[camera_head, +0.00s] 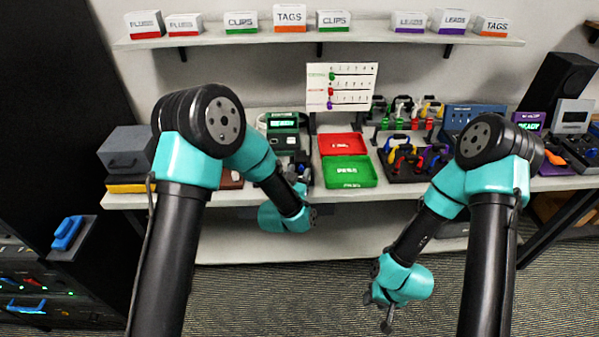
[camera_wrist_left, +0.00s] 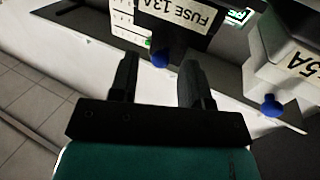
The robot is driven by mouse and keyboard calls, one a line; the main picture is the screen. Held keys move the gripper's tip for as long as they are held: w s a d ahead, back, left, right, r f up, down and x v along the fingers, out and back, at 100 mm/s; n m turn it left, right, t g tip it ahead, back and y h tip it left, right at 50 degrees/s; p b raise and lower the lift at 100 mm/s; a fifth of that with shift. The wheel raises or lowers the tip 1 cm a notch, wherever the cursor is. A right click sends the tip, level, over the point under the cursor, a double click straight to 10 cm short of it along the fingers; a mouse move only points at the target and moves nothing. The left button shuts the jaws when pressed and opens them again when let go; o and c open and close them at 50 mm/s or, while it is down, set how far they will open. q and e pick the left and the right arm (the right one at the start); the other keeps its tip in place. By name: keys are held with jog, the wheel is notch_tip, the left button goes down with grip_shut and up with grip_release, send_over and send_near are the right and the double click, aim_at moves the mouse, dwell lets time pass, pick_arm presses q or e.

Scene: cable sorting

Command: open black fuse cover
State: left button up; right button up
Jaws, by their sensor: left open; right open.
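The black fuse cover (camera_wrist_left: 178,42) carries a white label reading FUSE 13A and has a blue knob (camera_wrist_left: 161,59) on its near edge. In the left wrist view, my left gripper (camera_wrist_left: 160,72) is open, with its fingers apart on either side of the blue knob. I cannot tell whether they touch it. The cover looks closed. In the head view, my left arm and gripper (camera_head: 299,172) hide most of this spot. My right gripper (camera_head: 378,311) is open and empty, low in front of the table.
A grey cover (camera_wrist_left: 288,62) marked 5A, with its own blue knob (camera_wrist_left: 271,105), stands to the right in the wrist view. Red (camera_head: 342,144) and green (camera_head: 350,171) trays and a cable rack (camera_head: 408,160) are right of my left gripper.

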pick_arm(q)
jog(key=shift+w+d, duration=0.15)
jog(key=shift+w, duration=0.25)
grip_shut()
dwell(0.4)
